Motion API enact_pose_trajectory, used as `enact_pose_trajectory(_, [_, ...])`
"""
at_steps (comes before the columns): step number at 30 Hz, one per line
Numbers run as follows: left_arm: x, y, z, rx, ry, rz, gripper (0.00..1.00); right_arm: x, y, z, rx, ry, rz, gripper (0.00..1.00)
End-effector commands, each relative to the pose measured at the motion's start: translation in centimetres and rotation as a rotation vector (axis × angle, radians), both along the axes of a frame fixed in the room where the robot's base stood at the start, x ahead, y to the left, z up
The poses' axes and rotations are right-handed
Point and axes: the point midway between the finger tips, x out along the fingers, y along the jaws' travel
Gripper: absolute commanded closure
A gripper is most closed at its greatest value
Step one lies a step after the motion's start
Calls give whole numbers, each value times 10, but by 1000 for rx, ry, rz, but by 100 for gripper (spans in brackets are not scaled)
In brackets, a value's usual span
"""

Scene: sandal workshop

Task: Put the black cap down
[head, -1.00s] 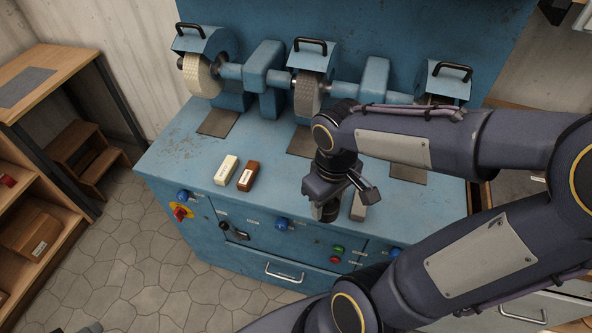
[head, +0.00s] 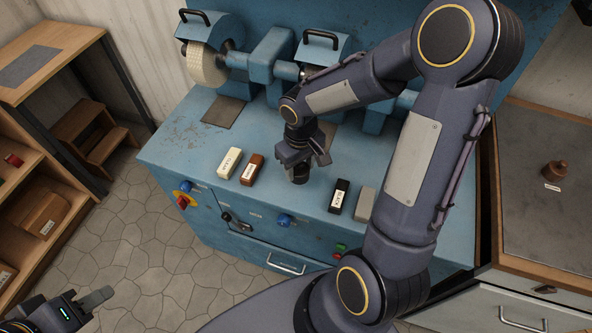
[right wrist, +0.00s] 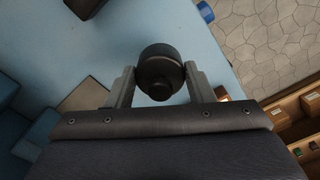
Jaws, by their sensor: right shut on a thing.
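The black cap (head: 299,175) is a small dark round piece. My right gripper (head: 302,163) is shut on it, over the front part of the blue machine's top (head: 188,137), between the brown bar and the black bar. In the right wrist view the cap (right wrist: 158,66) sits between the two fingertips of my right gripper (right wrist: 160,80). I cannot tell whether the cap touches the blue top. My left gripper (head: 95,299) is at the lower left corner, over the floor and away from the cap; only part of it shows.
A cream bar (head: 230,162) and a brown bar (head: 252,169) lie left of the cap. A black bar (head: 339,196) and a grey bar (head: 365,204) lie right of it. Buffing wheels (head: 207,64) stand behind. A brown knobbed piece (head: 555,171) sits on the right-hand counter.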

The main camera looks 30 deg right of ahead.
Motion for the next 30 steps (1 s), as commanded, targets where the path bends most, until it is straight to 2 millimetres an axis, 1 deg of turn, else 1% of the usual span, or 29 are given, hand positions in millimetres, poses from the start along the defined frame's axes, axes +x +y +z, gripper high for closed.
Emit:
enact_pose_trajectory(1, [0, 0, 2, 0, 0, 0, 64, 5, 1, -6, 1, 2, -1, 74])
enact_pose_trajectory(5, [0, 0, 2, 0, 0, 0, 64, 11, 1, -13, 0, 0, -1, 74])
enact_pose_trajectory(8, [0, 0, 3, 0, 0, 0, 64, 17, 3, -23, 1, 2, -1, 74])
enact_pose_trajectory(9, [0, 0, 3, 0, 0, 0, 64, 16, 2, -31, 0, 4, -2, 74])
enact_pose_trajectory(13, [0, 0, 3, 0, 0, 0, 64, 16, 2, -46, -1, 2, -1, 74])
enact_pose_trajectory(16, [0, 0, 3, 0, 0, 0, 64, 17, 2, -50, 0, -1, -1, 74])
enact_pose_trajectory(22, [0, 0, 3, 0, 0, 0, 64, 16, 2, -50, 0, -1, -1, 74])
enact_pose_trajectory(26, [0, 0, -2, 0, 0, 0, 64, 16, 2, -54, -1, -1, -1, 74])
enact_pose_trajectory(27, [0, 0, -1, 0, 0, 0, 64, 16, 2, -53, -1, -1, -1, 49])
enact_pose_trajectory(30, [0, 0, -1, 0, 0, 0, 64, 16, 2, -53, -1, -1, -1, 36])
